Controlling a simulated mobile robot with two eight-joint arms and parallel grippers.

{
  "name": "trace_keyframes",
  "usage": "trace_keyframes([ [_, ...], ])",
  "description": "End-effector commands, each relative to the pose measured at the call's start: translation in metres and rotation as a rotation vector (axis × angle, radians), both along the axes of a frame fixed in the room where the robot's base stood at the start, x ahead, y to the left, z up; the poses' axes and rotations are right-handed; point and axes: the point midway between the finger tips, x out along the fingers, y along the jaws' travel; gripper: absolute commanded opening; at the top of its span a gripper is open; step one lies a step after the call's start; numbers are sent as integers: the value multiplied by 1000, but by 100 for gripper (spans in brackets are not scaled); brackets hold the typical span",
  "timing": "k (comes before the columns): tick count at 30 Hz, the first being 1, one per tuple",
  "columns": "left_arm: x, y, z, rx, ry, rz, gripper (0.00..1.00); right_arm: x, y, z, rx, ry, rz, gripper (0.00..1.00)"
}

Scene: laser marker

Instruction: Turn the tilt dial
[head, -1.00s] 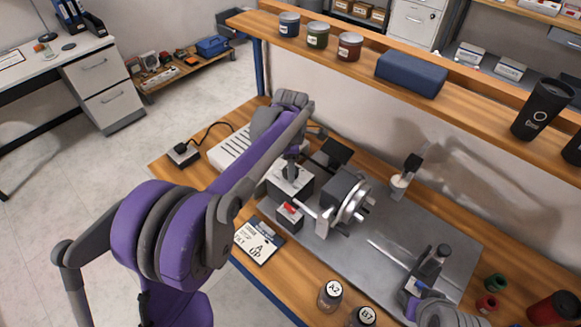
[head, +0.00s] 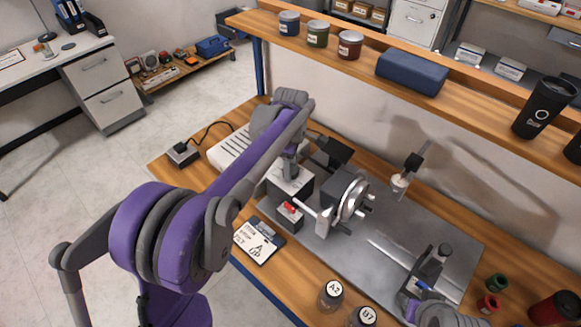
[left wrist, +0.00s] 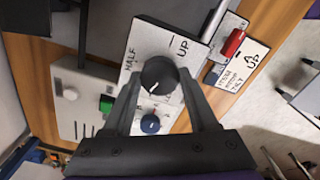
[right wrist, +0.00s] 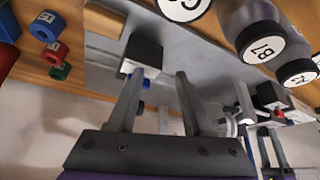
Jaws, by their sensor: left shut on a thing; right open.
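The tilt dial (left wrist: 158,76) is a round black knob with a pale pointer mark. It sits on a white panel (left wrist: 190,55) lettered HALF and UP. My left gripper (left wrist: 160,82) is shut on the dial, one finger on each side. The pointer mark faces down and left in that view, away from the UP line. In the head view my left gripper (head: 289,168) is over the panel's box (head: 300,187), and its hand and fingers hide the dial. My right gripper (right wrist: 157,75) is open and empty, above the steel plate (head: 385,260) at the right.
A blue knob (left wrist: 150,124) is close below the dial. A red switch (head: 290,207) and a card marked UP (head: 258,240) are near the box. A rotary chuck (head: 350,200) stands just right. Jars A2 (head: 331,293) and B7 (head: 364,316) stand at the front edge.

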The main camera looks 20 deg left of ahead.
Motion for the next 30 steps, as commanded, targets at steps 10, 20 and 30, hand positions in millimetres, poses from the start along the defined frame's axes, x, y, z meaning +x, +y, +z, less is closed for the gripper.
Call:
trace_keyframes([
  [10, 0, 0, 0, 0, 0, -329, 3, -2, 0, -6, 0, 4, 0, 50],
  [20, 0, 0, 0, 0, -1, -642, 3, -3, 0, -10, 0, 6, 0, 50],
  [30, 0, 0, 0, 1, -1, -965, 3, -4, 0, -12, 0, 8, 0, 50],
])
